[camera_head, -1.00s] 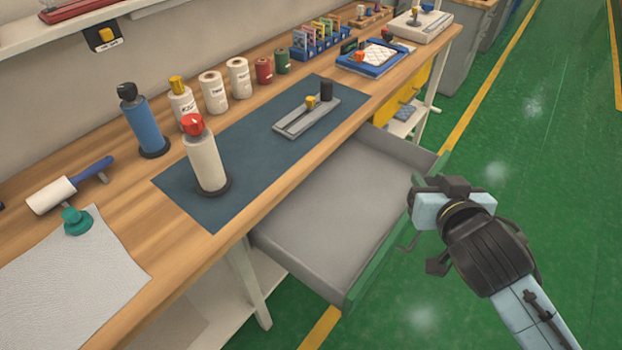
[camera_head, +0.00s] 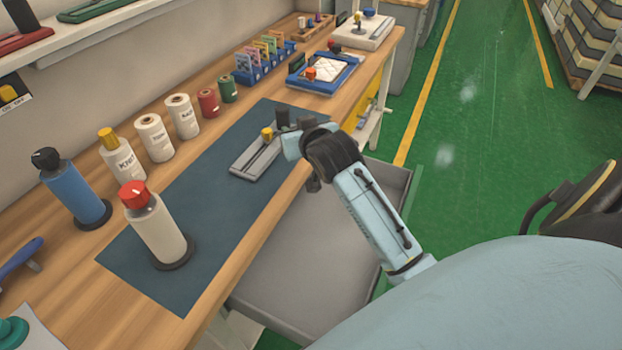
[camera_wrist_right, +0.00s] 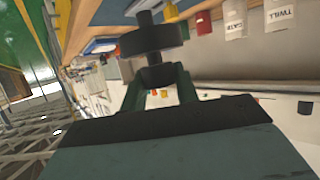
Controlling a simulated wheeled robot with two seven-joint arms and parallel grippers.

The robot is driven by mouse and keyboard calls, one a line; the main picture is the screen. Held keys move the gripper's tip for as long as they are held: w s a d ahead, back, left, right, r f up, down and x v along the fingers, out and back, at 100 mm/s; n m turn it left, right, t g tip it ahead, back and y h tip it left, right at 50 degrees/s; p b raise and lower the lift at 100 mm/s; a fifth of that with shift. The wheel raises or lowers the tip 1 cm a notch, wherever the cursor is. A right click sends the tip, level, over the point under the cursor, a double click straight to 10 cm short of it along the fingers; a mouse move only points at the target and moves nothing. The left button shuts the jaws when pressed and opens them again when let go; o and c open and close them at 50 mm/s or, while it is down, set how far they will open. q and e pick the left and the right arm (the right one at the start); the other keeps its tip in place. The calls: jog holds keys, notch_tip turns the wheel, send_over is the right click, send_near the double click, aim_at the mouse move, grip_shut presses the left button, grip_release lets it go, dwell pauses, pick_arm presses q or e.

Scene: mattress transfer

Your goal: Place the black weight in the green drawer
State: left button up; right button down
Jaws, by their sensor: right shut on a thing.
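The black weight (camera_wrist_right: 150,42) is between the fingers of my right gripper (camera_wrist_right: 157,80) in the right wrist view, with a wide dark disc and a thin stem showing. In the head view the weight (camera_head: 282,117) shows just past my right gripper (camera_head: 296,143), by the end of the grey slotted fixture (camera_head: 257,158). I cannot tell whether it still touches the fixture or mat. The fingertips are hidden in the head view.
A white bottle with a red cap (camera_head: 155,225) and a blue bottle (camera_head: 72,190) stand at left. Thread spools (camera_head: 182,116) line the back. A blue tray (camera_head: 322,75) lies farther along.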

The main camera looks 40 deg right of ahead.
jog(key=shift+s+d+f+m+g+h+b, duration=0.2)
jog(key=shift+s+d+f+m+h+b, duration=0.8)
jog(key=shift+f, duration=3.3)
jog(key=shift+w+d+f+g+h+b, duration=0.15)
jog(key=shift+d+f, duration=1.6)
jog(key=shift+f, duration=2.6)
jog(key=shift+s+d+f+m+g+h+b, duration=0.25)
jog(key=shift+s+d+f+m+h+b, duration=0.75)
jog(key=shift+f, duration=3.3)
jog(key=shift+w+d+n+y+p, duration=0.35)
jog(key=shift+w+d+n+y, duration=0.05)
jog(key=shift+n+y, duration=0.1)
jog(key=shift+f, duration=0.15)
jog(key=c, duration=1.1)
grip_release()
jog(key=shift+f, duration=0.1)
jog(key=shift+o, duration=0.2)
jog(key=shift+r, duration=0.25)
jog(key=p+v, duration=0.3)
jog(key=v, duration=0.9)
jog(key=shift+s+f, duration=0.1)
